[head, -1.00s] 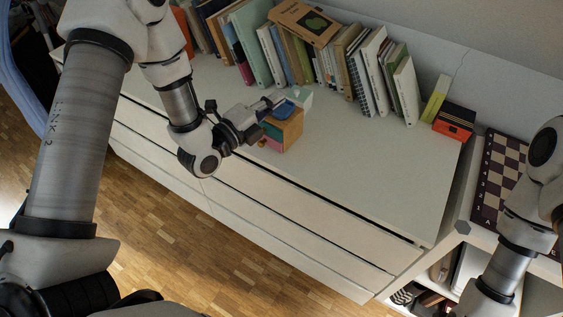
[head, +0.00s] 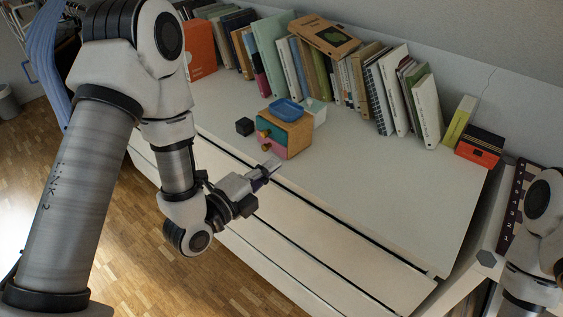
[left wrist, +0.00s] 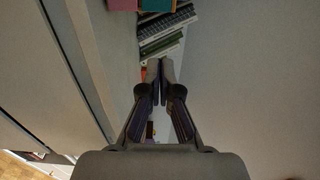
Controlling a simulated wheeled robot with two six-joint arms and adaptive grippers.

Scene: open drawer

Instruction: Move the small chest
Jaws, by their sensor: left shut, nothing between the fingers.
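The small chest (head: 293,137) is a wooden box with teal and pink drawer fronts and round knobs. It stands upright on the white dresser top (head: 370,165) in the head view. A blue dish (head: 286,109) lies on top of it. My left gripper (head: 270,168) is shut and empty, in front of the chest near the dresser's front edge, apart from it. In the left wrist view its fingertips (left wrist: 160,68) meet, and teal and pink patches of the chest (left wrist: 155,5) show at the top edge. My right gripper is out of view; only part of that arm shows.
A small black cube (head: 244,126) lies left of the chest, and a pale green-white object (head: 315,108) stands behind it. A row of books (head: 340,70) lines the back. An orange-and-black box (head: 480,147) is at the right end. The dresser top right of the chest is clear.

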